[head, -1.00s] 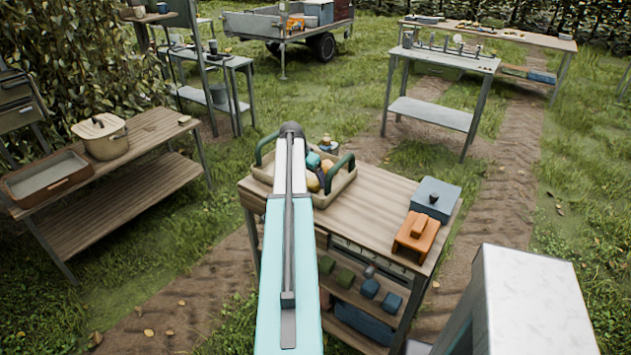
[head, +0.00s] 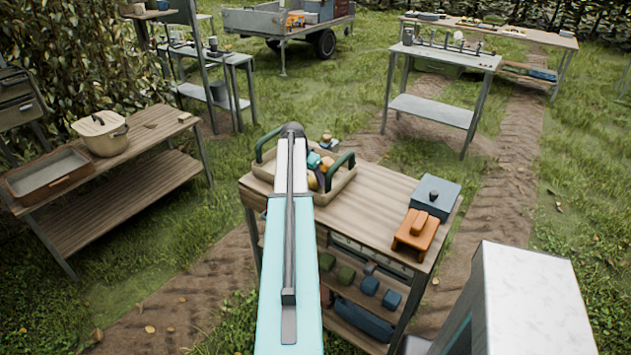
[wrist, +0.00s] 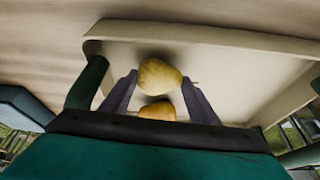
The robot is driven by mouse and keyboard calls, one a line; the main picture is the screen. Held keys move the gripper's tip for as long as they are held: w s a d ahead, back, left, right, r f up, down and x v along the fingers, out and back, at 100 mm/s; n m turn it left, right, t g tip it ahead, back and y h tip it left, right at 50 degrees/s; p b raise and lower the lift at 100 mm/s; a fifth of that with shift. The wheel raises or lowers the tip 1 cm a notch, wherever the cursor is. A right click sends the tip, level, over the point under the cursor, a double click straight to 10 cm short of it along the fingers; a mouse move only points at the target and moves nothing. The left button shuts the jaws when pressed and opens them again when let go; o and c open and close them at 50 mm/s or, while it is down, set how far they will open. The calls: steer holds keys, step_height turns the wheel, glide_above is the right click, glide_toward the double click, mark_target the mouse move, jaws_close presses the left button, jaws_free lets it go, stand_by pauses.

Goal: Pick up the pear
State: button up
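A yellow-green pear (wrist: 158,75) lies in the cream tray (wrist: 215,38), between the tips of my gripper (wrist: 159,80) in the wrist view. The two dark grey fingers stand apart, one on each side of the pear, with narrow gaps that look open. A second, more orange pear (wrist: 158,110) shows lower between the fingers, partly hidden by my gripper's dark edge. In the head view, my arm covers part of the tray (head: 338,188), and yellow fruit (head: 313,181) shows beside it.
The tray has dark green handles (head: 342,171) and stands on a wooden workbench (head: 365,215). An orange stool-like block (head: 415,233) and a blue-grey box (head: 435,196) stand at the bench's right. The bench top between them and the tray is clear.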

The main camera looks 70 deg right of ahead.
mark_target(311, 176)
steer(key=shift+c, duration=0.9)
steer(key=shift+r, duration=0.1)
steer(key=shift+r+b, duration=1.55)
steer(key=shift+r, duration=3.4)
steer(key=shift+w, duration=0.15)
